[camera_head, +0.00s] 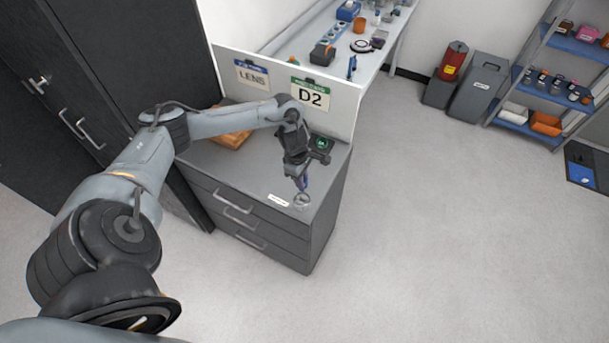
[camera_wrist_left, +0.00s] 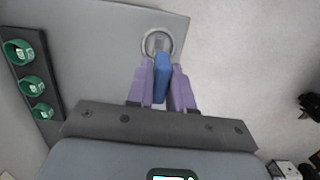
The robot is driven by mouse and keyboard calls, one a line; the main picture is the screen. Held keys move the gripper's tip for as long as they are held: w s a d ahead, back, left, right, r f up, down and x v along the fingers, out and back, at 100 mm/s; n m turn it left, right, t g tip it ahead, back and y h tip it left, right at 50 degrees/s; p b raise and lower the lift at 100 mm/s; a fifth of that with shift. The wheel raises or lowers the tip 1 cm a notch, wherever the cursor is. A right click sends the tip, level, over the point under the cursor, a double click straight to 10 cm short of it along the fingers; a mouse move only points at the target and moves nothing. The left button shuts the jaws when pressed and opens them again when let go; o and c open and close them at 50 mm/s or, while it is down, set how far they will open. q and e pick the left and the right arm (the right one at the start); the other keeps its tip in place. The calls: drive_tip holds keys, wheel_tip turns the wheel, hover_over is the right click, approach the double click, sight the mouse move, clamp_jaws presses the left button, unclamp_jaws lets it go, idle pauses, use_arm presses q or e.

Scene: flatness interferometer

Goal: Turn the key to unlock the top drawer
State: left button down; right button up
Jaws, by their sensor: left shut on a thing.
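The drawer cabinet (camera_head: 318,232) is dark grey, and its top drawer (camera_head: 205,184) looks closed. A round silver lock (camera_head: 302,200) sits on the cabinet top near the front right corner; it also shows in the left wrist view (camera_wrist_left: 146,45). My left gripper (camera_head: 303,187) points down just above the lock. In the left wrist view, its purple fingers (camera_wrist_left: 162,88) are shut on a blue piece, which looks like the key (camera_wrist_left: 161,80). The key's far end reaches the lock ring; how deep it sits is hidden. My right gripper is not in view.
A strip with several green rings (camera_wrist_left: 31,83) lies left of the gripper in the wrist view. An orange-brown tray (camera_head: 232,140) sits at the back of the cabinet top. A sign panel (camera_head: 340,115) marked D2 stands behind.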

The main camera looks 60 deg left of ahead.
use_arm(q)
drive_tip(key=shift+f, duration=0.15)
drive_tip(key=shift+f+b, duration=1.5)
drive_tip(key=shift+f, duration=1.05)
drive_tip(key=shift+f+b, duration=0.35)
drive_tip(key=shift+b, duration=0.25)
drive_tip(key=shift+f+b, duration=0.25)
drive_tip(key=shift+b, duration=0.05)
drive_tip(key=shift+f+b, duration=1.05)
